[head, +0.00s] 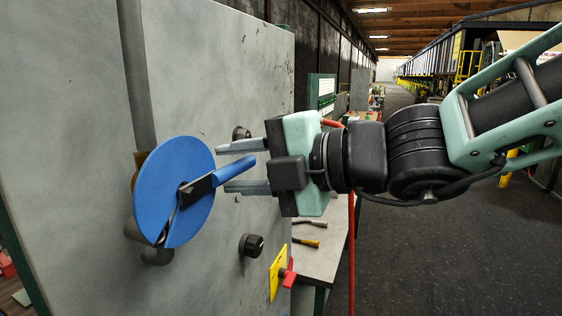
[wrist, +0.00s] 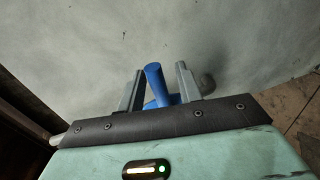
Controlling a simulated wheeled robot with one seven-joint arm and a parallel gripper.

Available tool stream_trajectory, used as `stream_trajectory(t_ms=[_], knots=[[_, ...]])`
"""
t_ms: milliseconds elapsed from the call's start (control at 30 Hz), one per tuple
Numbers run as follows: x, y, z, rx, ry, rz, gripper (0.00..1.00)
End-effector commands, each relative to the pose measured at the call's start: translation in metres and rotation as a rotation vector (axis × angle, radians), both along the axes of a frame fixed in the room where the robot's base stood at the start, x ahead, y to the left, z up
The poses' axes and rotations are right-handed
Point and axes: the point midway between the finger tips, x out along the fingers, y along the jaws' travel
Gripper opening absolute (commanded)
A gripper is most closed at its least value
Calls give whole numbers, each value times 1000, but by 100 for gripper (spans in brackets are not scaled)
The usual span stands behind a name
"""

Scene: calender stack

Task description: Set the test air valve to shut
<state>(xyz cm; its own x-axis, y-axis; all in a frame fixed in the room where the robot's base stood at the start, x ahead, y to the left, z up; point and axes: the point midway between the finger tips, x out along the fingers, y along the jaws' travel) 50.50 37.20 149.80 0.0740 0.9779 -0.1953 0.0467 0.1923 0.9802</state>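The test air valve is a blue disc (head: 172,192) on a pipe in front of the grey panel, with a dark hub and a blue lever handle (head: 235,170). The handle points right and slightly up from the hub. My gripper (head: 223,167) comes from the right, open, with one finger above the handle and one below it. In the wrist view the blue handle (wrist: 155,83) stands between the two fingers (wrist: 158,78), with gaps showing on both sides. My gripper hides most of the disc in the wrist view.
The grey panel (head: 240,65) rises close behind the valve. A black knob (head: 251,245) and a red switch on a yellow plate (head: 282,273) sit lower right. A workbench (head: 318,262) with tools is beyond. The aisle floor (head: 440,240) at right is clear.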

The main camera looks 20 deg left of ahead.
Motion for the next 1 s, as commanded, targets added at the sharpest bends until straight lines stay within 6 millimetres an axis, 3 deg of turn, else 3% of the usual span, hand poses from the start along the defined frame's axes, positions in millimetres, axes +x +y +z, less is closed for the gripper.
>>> stream_trajectory(t_ms=[267, 800, 1000], knots=[[0, -14, 3, 2, -4, -3, 35], [-9, -131, 25, 1, -5, -4, 35], [-12, -160, 31, 0, -2, -2, 35]])
